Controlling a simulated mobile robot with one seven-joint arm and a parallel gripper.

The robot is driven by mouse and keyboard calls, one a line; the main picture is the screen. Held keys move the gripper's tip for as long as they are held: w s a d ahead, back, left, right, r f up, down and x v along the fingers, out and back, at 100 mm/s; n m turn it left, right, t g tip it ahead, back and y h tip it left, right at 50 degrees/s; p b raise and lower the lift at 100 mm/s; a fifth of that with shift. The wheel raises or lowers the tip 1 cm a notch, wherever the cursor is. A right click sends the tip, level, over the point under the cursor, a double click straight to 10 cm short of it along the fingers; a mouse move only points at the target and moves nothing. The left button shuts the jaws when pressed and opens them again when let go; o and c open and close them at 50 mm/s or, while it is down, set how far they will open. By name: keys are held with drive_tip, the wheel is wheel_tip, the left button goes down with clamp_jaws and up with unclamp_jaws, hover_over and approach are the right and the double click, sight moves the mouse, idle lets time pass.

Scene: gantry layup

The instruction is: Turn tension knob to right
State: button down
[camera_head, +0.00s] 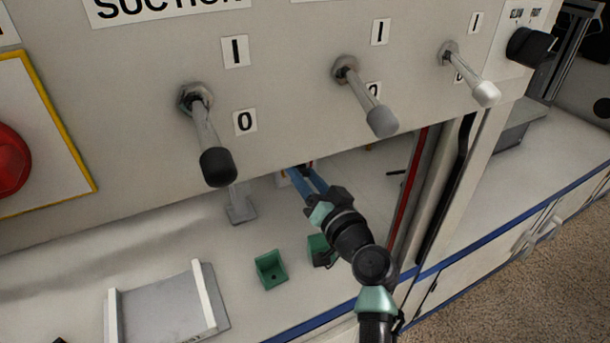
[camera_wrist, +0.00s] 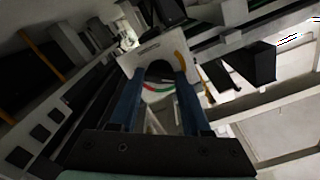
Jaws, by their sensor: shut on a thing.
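My gripper (camera_head: 301,174) reaches under the lower edge of the switch panel, and its blue fingertips are partly hidden there. In the wrist view the two blue fingers (camera_wrist: 160,77) stand on either side of a dark round knob (camera_wrist: 159,70), shut on it. This appears to be the tension knob. It sits on a pale plate (camera_wrist: 150,54) with a red and green arc beside it. The knob's marking and exact angle are too dark to read. In the head view the knob is hidden.
The switch panel (camera_head: 290,120) hangs close above my gripper, with a black-tipped lever (camera_head: 217,166), a grey-tipped lever (camera_head: 381,121) and a white-tipped lever (camera_head: 485,93). A black rotary knob (camera_head: 530,47) is at far right. Green blocks (camera_head: 271,270) and a grey tray (camera_head: 168,310) are on the worktop.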

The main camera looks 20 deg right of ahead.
drive_tip(key=m+p, duration=0.2)
drive_tip(key=m, duration=0.4)
drive_tip(key=m+p, duration=0.1)
drive_tip(key=m, duration=0.3)
drive_tip(key=shift+m+p, duration=0.3)
drive_tip(key=shift+m, duration=0.1)
drive_tip(key=shift+d+f+m+p, duration=0.15)
drive_tip(key=shift+m+p, duration=0.4)
drive_tip(key=shift+m, duration=0.85)
drive_tip(key=shift+c, duration=1.8)
unclamp_jaws()
